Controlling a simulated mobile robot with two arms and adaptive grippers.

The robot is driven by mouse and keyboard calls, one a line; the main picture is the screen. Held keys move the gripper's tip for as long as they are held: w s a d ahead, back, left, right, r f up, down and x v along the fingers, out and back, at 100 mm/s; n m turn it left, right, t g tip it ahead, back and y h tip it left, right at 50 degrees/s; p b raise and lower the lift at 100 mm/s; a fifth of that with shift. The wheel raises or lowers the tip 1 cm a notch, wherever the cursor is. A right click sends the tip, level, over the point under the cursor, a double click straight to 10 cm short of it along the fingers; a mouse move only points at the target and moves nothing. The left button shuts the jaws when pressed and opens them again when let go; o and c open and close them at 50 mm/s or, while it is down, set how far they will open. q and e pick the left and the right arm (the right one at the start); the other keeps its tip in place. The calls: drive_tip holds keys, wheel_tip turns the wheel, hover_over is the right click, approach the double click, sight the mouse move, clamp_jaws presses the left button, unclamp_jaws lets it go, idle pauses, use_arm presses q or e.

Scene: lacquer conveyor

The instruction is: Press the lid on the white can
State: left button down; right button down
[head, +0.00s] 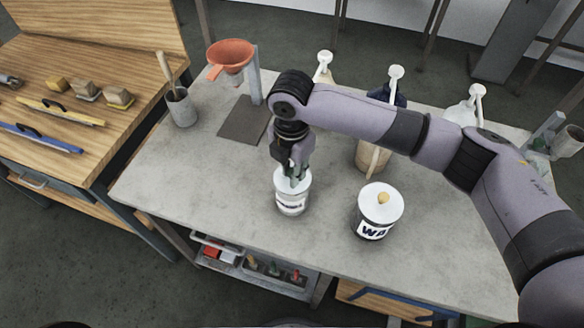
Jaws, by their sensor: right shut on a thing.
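The white can (291,204) stands upright near the front middle of the grey table, with a printed label on its side. My right gripper (294,178) points down at its top. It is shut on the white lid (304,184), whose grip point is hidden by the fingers. The lid is over the can's mouth; I cannot tell whether it is fully seated or level. My left gripper is not in view.
A second can (374,230) with a black-lettered label and a knobbed lid stands to the right. An orange funnel (231,55) on a stand and a brush pot (181,107) are at the back left. Several white-topped bottles stand behind my arm. The table's left front (190,190) is clear.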

drive_tip(key=shift+f+p, duration=0.2)
drive_tip(key=shift+p, duration=0.55)
idle(1.0)
idle(0.3)
drive_tip(key=c, duration=1.4)
unclamp_jaws()
drive_tip(key=o, duration=0.5)
drive_tip(key=shift+r, duration=0.1)
drive_tip(key=shift+r+p, duration=3.45)
drive_tip(key=shift+p, duration=0.2)
drive_tip(key=shift+c, duration=0.2)
